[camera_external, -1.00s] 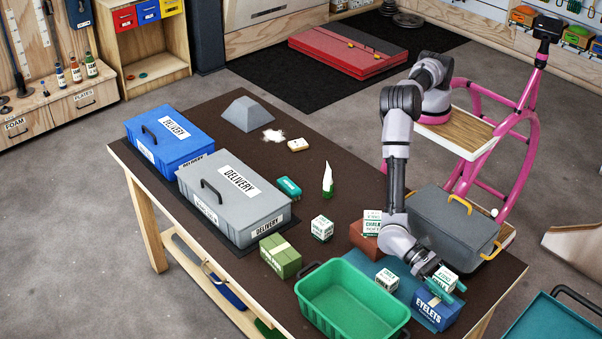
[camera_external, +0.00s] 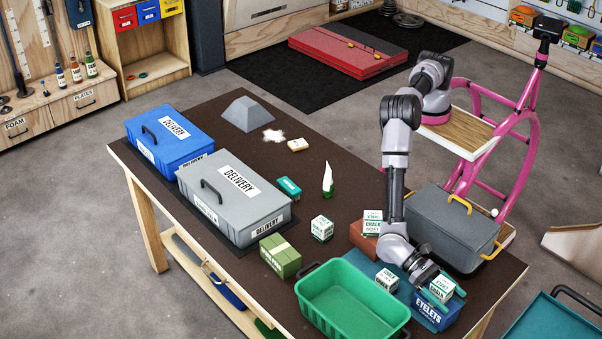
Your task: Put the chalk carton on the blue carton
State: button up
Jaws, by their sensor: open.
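A small white and green chalk carton (camera_external: 440,289) sits on top of the blue carton (camera_external: 432,312) marked EYELETS, at the front right of the table. My gripper (camera_external: 443,285) is open and still low around this chalk carton, with its teal fingers beside it. The gripper hides part of the carton's top and back, so I cannot see whether a finger touches it. Similar chalk cartons stand on a red-brown block (camera_external: 363,239), on the teal mat (camera_external: 405,291), and on bare table (camera_external: 322,228).
A green open bin (camera_external: 352,297) stands left of the blue carton. A dark grey box with yellow handles (camera_external: 440,228) stands behind my gripper. A green carton (camera_external: 280,256), grey delivery case (camera_external: 235,190) and blue delivery case (camera_external: 168,138) are further left.

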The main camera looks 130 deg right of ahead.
jog(key=v, duration=0.7)
jog(key=shift+d+r, duration=0.15)
jog(key=shift+d, duration=0.1)
jog(key=s+d+r+n+h, duration=0.25)
jog(key=d+r, duration=0.35)
jog(key=r, duration=0.4)
jog(key=s+d+r+n+h, duration=0.2)
jog(key=s+d+r+n, duration=0.3)
jog(key=r, duration=0.5)
jog(key=s+d+r+n+h, duration=0.2)
jog(key=d+r, duration=0.5)
jog(key=r, duration=0.3)
jog(key=s+d+r+n+t+h, duration=0.1)
jog(key=s+d+r+t+h, duration=0.1)
jog(key=s+d+r, duration=0.5)
jog(key=s+d+r+n+t+h, duration=0.2)
jog(key=s+d, duration=0.4)
jog(key=d, duration=0.2)
jog(key=s+d+n+t+h, duration=0.1)
jog(key=s+d+t+h, duration=0.2)
jog(key=s+d, duration=0.8)
jog(key=shift+s+d+r, duration=0.25)
jog(key=shift+s+r, duration=0.2)
jog(key=shift+s, duration=0.65)
